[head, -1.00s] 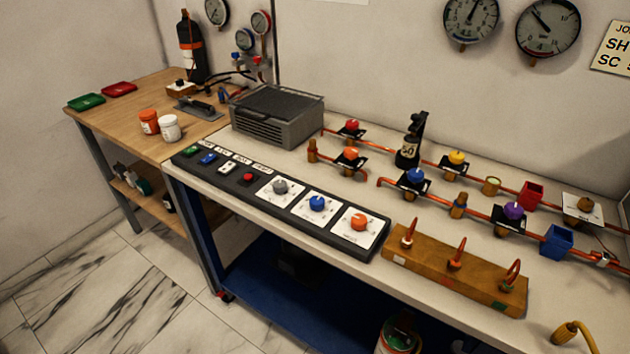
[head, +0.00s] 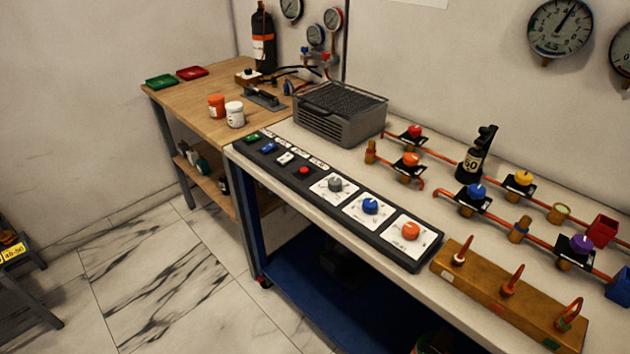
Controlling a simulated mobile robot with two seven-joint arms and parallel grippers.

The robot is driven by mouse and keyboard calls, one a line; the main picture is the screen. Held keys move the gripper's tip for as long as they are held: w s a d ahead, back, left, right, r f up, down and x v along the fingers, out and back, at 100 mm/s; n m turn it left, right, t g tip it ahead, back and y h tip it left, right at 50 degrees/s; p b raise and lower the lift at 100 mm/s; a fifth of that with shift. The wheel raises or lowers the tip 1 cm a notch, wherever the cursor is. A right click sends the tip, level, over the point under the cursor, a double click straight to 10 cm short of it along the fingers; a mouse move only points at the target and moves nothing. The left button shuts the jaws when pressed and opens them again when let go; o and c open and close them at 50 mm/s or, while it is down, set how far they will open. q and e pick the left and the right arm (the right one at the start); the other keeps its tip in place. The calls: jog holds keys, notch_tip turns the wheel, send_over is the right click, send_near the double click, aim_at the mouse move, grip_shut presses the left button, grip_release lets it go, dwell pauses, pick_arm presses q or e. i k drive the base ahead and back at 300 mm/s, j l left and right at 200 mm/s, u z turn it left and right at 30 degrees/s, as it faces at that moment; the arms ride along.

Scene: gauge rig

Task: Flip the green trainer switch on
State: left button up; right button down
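The green trainer switch (head: 252,136) is a small green rocker at the far left end of the black control panel (head: 424,258). The panel lies along the front edge of the pale workbench. A blue switch (head: 269,147), a white switch (head: 285,158) and a red button (head: 304,170) follow it to the right. The green switch is too small to tell which way it is set. Neither of my grippers is in view.
Grey, blue and orange knobs (head: 411,231) fill the panel's right part. A grey vented box (head: 340,113) stands behind the panel. A wooden table (head: 190,109) with jars adjoins at left. Marble floor (head: 150,270) is open at front left. A dark stand (head: 32,290) is at the left edge.

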aim_at(252, 138)
jog(key=i+j+z, duration=0.1)
jog(key=z, duration=0.6)
jog(key=i+j+z, duration=0.1)
jog(key=j+z, duration=0.15)
jog(key=j, duration=0.15)
jog(key=i+j+z, duration=0.1)
jog(key=j+z, duration=0.15)
jog(key=j, duration=0.2)
jog(key=i+j+z, duration=0.1)
jog(key=j, duration=0.55)
jog(key=i+j, duration=0.1)
jog(key=j, duration=0.55)
jog(key=z, duration=0.05)
